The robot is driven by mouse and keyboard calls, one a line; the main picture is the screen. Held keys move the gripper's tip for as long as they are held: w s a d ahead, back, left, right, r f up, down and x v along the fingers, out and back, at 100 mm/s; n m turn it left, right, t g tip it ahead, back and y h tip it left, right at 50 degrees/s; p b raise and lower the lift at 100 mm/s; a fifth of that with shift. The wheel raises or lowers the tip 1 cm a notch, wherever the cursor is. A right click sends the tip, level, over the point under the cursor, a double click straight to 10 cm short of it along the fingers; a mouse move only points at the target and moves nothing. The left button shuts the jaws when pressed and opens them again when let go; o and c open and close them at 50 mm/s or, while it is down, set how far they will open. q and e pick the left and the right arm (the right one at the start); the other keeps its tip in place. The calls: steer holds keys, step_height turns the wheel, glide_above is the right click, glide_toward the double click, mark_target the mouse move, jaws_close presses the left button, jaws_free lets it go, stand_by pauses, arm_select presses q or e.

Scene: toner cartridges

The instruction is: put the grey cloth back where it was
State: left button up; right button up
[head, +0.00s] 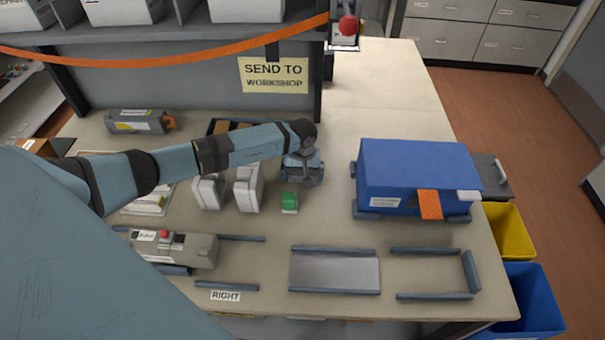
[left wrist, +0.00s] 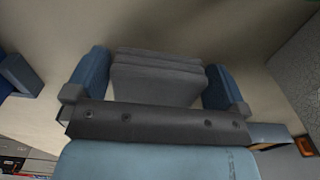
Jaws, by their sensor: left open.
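The grey cloth (left wrist: 158,78) lies folded in layers on the pale worktop in the left wrist view. My left gripper (head: 303,180) is over the middle of the worktop in the head view, pointing down. In the left wrist view its two blue fingers (left wrist: 156,82) stand apart, one on each side of the cloth, with a gap showing at each side. In the head view the gripper covers the cloth's place, so I cannot make the cloth out clearly there. My right gripper is in neither view.
Close by stand a green block (head: 290,201) and pale upright blocks (head: 248,188). A blue box (head: 415,175) with an orange tab is to the right. A grey cartridge (head: 195,249) lies front left, a metal plate (head: 334,270) front centre. The worktop's back right is clear.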

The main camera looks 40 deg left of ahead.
arm_select(q)
steer(key=shift+r+p, duration=0.3)
step_height(320, 180, up, 12)
steer(key=b, duration=0.2)
steer(key=shift+f, duration=0.15)
